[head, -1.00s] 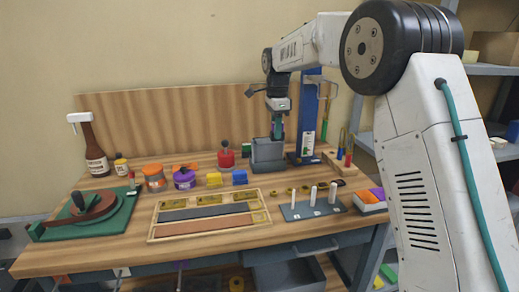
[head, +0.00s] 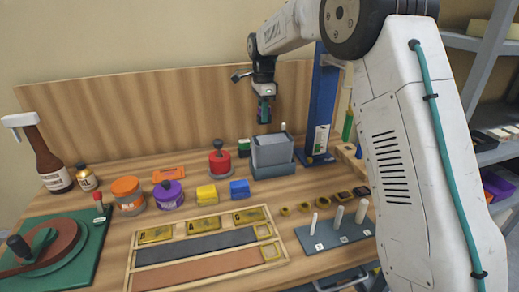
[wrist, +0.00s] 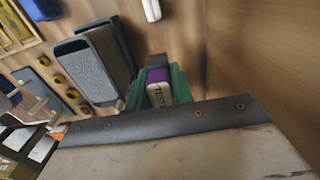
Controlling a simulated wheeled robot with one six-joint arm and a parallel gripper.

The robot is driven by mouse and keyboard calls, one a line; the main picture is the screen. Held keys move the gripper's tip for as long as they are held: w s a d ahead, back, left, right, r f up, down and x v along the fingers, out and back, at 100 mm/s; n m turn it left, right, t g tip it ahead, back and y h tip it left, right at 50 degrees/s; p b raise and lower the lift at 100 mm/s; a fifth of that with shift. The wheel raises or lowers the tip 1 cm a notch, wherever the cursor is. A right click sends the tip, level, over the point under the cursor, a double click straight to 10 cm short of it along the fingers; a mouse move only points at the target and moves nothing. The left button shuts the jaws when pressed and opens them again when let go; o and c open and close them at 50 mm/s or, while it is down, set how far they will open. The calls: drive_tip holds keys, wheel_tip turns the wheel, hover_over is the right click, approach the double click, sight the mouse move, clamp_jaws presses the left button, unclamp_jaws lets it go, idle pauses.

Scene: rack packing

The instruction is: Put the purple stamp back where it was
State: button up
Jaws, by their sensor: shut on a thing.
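My gripper (head: 264,113) hangs in the air above and slightly left of the grey bin (head: 272,152) near the back of the bench. In the wrist view, its green fingers (wrist: 159,91) are shut on the purple stamp (wrist: 157,76), which shows a purple band and a pale, marked part. The stamp is small and mostly hidden by the fingers in the head view. The grey bin also shows in the wrist view (wrist: 92,70), left of the fingers and apart from them.
A blue post (head: 323,105) stands right of the bin. A red round pot (head: 220,164), yellow block (head: 207,194) and blue block (head: 239,189) stand to the left. A wooden tray (head: 131,262) and a pegged grey plate (head: 331,238) lie in front.

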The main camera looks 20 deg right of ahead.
drive_tip(key=shift+w+f, duration=0.2)
drive_tip(key=shift+f, duration=0.75)
wheel_tip(320, 180, down, 10)
drive_tip(key=shift+a+r, duration=0.1)
drive_tip(key=shift+a, duration=0.05)
drive_tip(key=shift+f, duration=0.2)
drive_tip(key=o, duration=0.8)
drive_tip(key=shift+r, duration=0.15)
